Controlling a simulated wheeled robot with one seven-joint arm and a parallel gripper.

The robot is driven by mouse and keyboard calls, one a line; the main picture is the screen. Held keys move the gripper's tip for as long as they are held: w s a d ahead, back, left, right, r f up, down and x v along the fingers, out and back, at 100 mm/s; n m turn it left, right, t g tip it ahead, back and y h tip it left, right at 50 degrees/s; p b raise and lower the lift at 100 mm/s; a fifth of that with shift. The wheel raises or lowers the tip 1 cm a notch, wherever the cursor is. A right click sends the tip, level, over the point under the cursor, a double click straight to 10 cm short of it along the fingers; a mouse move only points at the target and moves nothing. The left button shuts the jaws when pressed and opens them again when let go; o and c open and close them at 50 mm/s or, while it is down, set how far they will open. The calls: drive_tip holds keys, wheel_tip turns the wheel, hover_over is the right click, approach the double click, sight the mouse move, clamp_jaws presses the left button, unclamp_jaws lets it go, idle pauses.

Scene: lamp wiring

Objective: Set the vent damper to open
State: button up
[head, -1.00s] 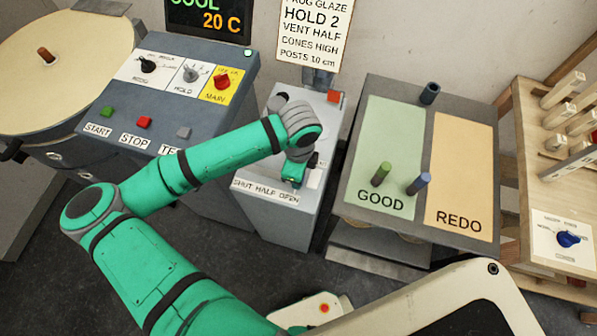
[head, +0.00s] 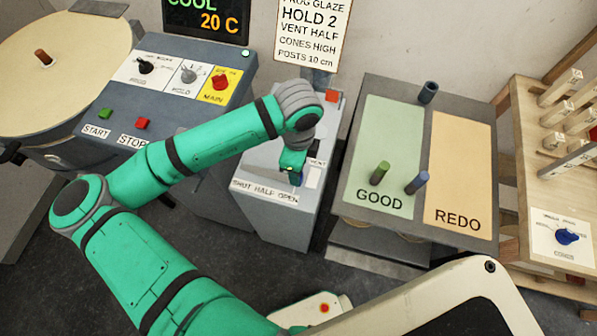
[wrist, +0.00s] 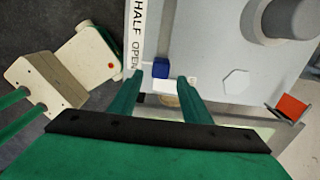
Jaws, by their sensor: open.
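The vent damper is a slider on top of a grey box (head: 268,215), with the label SHUT HALF OPEN (head: 264,191) along its front edge. Its blue handle (head: 298,179) shows just below my gripper (head: 293,168) in the head view. In the wrist view the blue handle (wrist: 160,68) is beside the word OPEN (wrist: 135,56). My gripper (wrist: 160,80) is open, and the handle appears between and just beyond its fingertips. I cannot tell whether a finger touches it. My arm hides part of the box top in the head view.
A control panel (head: 200,110) with knobs and buttons is to the left. A tray (head: 360,150) marked GOOD and REDO, holding pegs, is close on the right. A wooden rack (head: 530,150) stands farther right.

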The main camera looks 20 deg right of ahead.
wheel_tip(320, 180, up, 5)
idle(0.3)
idle(0.4)
